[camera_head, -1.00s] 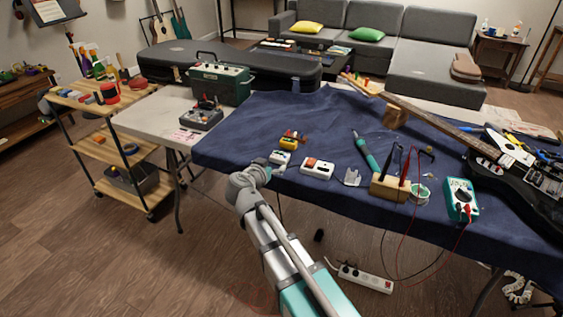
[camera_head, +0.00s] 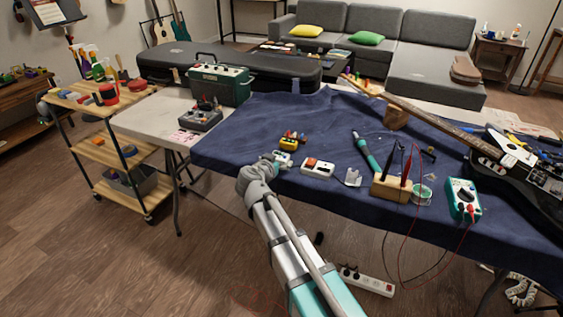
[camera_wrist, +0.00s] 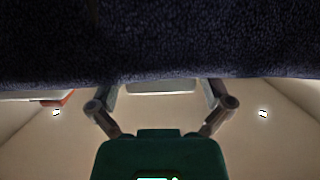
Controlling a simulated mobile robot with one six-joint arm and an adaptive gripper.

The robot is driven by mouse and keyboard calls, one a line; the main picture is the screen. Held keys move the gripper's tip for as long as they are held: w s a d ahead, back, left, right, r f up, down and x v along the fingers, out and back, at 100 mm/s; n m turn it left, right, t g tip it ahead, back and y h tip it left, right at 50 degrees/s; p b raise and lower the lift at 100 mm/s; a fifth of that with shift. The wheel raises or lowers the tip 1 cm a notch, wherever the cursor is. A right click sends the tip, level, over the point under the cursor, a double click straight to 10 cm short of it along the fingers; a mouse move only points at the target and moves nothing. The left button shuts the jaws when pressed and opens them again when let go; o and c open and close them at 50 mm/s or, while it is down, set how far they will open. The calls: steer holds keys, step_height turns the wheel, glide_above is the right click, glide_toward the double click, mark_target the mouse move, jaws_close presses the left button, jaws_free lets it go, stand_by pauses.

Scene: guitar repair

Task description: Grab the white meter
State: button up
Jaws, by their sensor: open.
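A small white device with coloured knobs (camera_head: 284,159) sits near the front edge of the blue cloth in the head view, partly hidden by my gripper. My gripper (camera_head: 273,160) is at its near left side, and I cannot tell whether they touch. In the wrist view, my gripper (camera_wrist: 162,88) has its fingers spread, with a pale bar between them that I cannot identify. A white-faced teal meter (camera_head: 463,197) with red and black leads stands farther right. A white box with a red part (camera_head: 318,167) lies right of my gripper.
A yellow device (camera_head: 289,143) stands just behind the white one. A wooden block with probes (camera_head: 391,188) and a guitar (camera_head: 515,185) are to the right. Blue cloth (camera_head: 250,130) is clear to the left and behind. Dark cloth (camera_wrist: 160,40) fills the upper wrist view.

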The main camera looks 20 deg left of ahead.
steer(key=shift+x, duration=0.75)
steer(key=c, duration=1)
steer(key=shift+r, duration=0.25)
